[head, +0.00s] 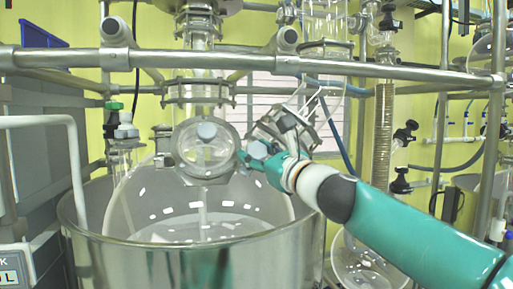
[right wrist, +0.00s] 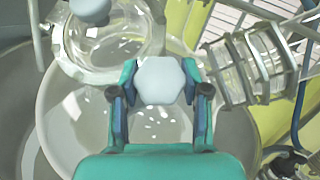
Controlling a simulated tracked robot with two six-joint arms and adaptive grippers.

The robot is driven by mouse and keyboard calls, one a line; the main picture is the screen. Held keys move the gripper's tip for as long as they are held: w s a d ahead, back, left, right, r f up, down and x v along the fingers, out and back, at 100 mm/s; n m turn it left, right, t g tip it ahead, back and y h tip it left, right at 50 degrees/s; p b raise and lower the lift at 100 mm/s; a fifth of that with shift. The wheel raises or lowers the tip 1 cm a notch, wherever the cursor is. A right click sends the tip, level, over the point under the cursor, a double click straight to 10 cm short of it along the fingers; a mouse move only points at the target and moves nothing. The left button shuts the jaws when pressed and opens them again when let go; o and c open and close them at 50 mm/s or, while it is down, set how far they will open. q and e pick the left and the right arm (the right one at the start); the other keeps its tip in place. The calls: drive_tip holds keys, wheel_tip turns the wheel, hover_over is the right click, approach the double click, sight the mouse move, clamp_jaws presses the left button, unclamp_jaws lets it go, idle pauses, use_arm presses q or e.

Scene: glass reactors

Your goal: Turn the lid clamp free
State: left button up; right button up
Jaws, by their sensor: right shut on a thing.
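The lid clamp (head: 207,180) is a metal ring around the round glass neck on top of the big glass vessel (head: 275,205). My right gripper (head: 250,158) reaches in from the right to the right side of this clamp. In the right wrist view its teal and dark blue fingers (right wrist: 160,82) are shut on a pale hexagonal knob (right wrist: 160,79), one finger on each side. In the head view the gripper largely hides this knob. A second, blue-grey knob (head: 207,130) sits at the front of the glass neck. My left gripper does not show.
A wide steel bath (head: 120,255) surrounds the vessel's lower part. A horizontal metal rail (head: 240,65) crosses above. Grey equipment (head: 40,140) fills the left side.

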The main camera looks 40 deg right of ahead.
drive_tip(key=shift+w+n+y+p, duration=0.1)
drive_tip(key=shift+n+y+p, duration=1)
drive_tip(key=shift+n+p, duration=0.1)
drive_tip(key=shift+f+n+g+y+p, duration=0.2)
drive_tip(key=shift+n+g+y+p, duration=0.25)
drive_tip(key=shift+n+y, duration=0.2)
drive_tip(key=o, duration=1.2)
drive_tip(key=shift+c, duration=0.2)
drive_tip(key=shift+r, duration=0.15)
drive_tip(key=s+f, duration=0.1)
drive_tip(key=s, duration=1.1)
drive_tip(key=shift+d+f, duration=0.15)
drive_tip(key=shift+f, duration=0.05)
drive_tip(key=shift+w, duration=0.1)
